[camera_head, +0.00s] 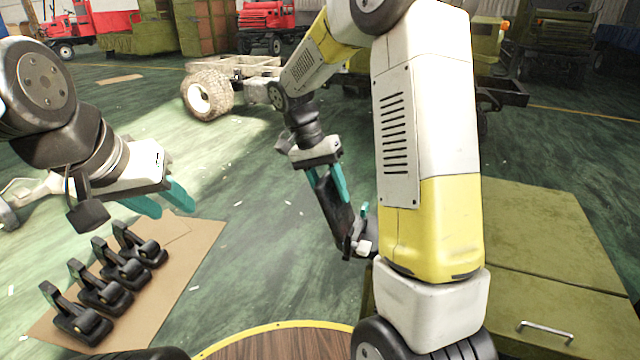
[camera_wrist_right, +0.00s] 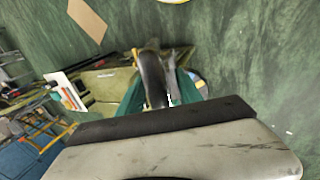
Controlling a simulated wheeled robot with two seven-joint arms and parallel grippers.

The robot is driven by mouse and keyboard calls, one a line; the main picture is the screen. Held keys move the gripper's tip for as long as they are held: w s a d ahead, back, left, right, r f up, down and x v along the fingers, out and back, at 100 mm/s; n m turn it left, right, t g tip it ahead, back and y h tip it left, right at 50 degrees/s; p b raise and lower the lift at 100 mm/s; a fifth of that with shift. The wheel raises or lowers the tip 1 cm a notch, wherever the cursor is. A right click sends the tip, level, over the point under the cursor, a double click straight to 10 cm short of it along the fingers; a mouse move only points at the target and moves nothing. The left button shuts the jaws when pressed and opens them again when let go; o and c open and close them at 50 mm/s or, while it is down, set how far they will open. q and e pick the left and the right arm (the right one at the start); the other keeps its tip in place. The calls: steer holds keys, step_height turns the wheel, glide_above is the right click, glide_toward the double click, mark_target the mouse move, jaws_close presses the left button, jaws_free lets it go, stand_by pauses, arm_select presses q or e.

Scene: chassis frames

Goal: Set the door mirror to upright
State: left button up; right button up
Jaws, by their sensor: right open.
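A long black part, which I take to be the door mirror (camera_head: 338,218), hangs slantwise below my right gripper (camera_head: 328,188) in the head view. In the right wrist view its dark curved body (camera_wrist_right: 152,80) lies between the two teal fingers of the right gripper (camera_wrist_right: 160,92). The fingers are apart, and I cannot tell whether they touch it. The mirror's face and lower end are hard to make out. My left gripper (camera_head: 172,208) is open and empty above the cardboard, with its teal fingers apart.
Several black pedal-like parts (camera_head: 125,268) stand on a cardboard sheet (camera_head: 180,245) at the lower left. An olive crate (camera_head: 540,240) stands at the right. A bare chassis with a wheel (camera_head: 208,95) is behind. Green floor between is mostly clear.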

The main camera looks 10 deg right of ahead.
jaws_close()
stand_by(1.3)
